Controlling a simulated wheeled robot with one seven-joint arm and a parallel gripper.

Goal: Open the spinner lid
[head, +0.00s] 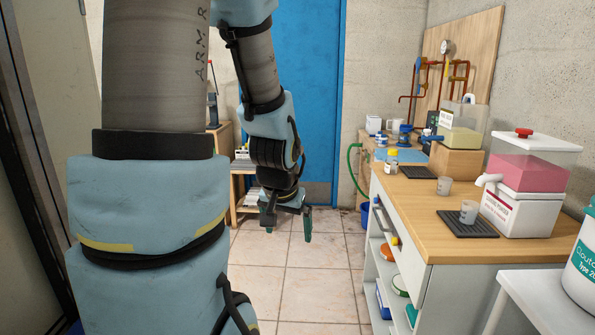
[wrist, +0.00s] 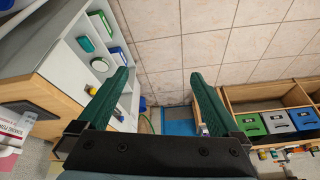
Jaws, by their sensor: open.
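I cannot make out a spinner or its lid for certain in either view. My gripper (head: 288,218) hangs over the tiled floor in the head view, left of the counter and apart from it. In the wrist view its two green fingers (wrist: 158,77) are spread wide, with nothing between them but floor. Small blue items (head: 405,132) stand at the far end of the counter (head: 420,196), too small to tell what they are.
A pink-filled dispenser (head: 526,172) and a yellowish tank (head: 461,139) stand on the counter, with cups (head: 468,212) near its edge. Shelves below hold several containers. A blue door (head: 309,90) is behind. Colored bins (wrist: 275,121) line a wooden shelf. The floor (head: 300,280) is clear.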

